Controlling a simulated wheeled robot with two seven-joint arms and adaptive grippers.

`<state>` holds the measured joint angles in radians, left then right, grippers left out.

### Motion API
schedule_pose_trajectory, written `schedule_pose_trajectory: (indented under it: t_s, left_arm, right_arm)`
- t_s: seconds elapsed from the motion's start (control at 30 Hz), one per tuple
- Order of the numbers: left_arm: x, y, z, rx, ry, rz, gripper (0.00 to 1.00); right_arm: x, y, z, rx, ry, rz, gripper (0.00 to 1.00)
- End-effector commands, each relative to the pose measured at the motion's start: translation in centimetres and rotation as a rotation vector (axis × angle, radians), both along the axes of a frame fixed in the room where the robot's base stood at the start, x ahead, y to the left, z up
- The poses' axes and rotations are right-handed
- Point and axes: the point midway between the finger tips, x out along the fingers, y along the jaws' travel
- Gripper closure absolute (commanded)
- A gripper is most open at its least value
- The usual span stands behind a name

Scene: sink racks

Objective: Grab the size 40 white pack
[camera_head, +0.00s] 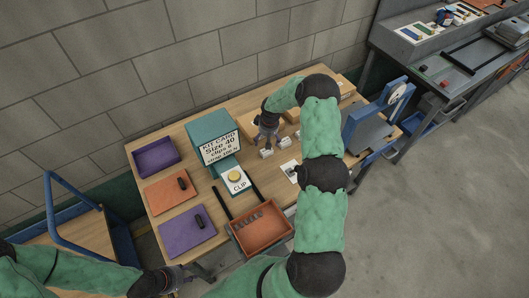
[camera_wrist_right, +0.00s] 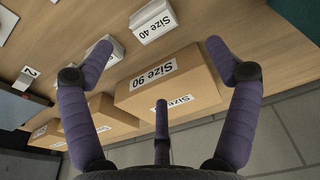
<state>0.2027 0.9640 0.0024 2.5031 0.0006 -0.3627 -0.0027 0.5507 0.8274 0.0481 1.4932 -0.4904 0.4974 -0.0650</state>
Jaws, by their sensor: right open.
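The size 40 white pack (camera_wrist_right: 152,20) lies on the table at the top of the right wrist view, its label upside down. In the head view it appears to be the leftmost small white pack (camera_head: 266,153). My right gripper (camera_wrist_right: 160,68) is open and empty, its fingers spread above a brown Size 90 box (camera_wrist_right: 172,85). The white pack is just beyond its fingertips, apart from them. In the head view my right gripper (camera_head: 267,130) points down behind the white packs. My left gripper (camera_head: 178,277) is low at left, off the table; its jaws are unclear.
Another white pack (camera_wrist_right: 100,48) lies beside the left fingertip. More brown boxes (camera_wrist_right: 98,118) stand along the back. A kit card (camera_head: 220,147) reads Size 40. An orange tray (camera_head: 262,232), a CLIP box (camera_head: 236,182) and a blue-framed stand (camera_head: 365,125) are nearby.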

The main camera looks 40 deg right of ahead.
Motion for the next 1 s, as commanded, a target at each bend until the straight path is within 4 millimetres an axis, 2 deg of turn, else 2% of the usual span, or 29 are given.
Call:
schedule_pose_trajectory:
  t_s: [0.23, 0.5, 0.8, 1.0]
  left_arm:
    - [0.0, 0.0, 0.1, 0.000, 0.000, 0.000, 0.60]
    - [0.0, 0.0, 0.2, 0.000, 0.000, 0.000, 0.60]
    - [0.0, 0.0, 0.5, 0.000, 0.000, 0.000, 0.60]
    - [0.0, 0.0, 0.5, 0.000, 0.000, 0.000, 0.60]
  right_arm:
    - [0.4, -0.1, -3.5, 0.001, 0.002, -0.001, 0.12]
    - [0.4, -0.1, -5.1, 0.001, 0.002, -0.001, 0.12]
    - [0.2, -0.4, -8.8, 0.001, 0.001, 0.000, 0.12]
    - [0.4, -0.4, -9.7, 0.000, 0.000, 0.000, 0.12]
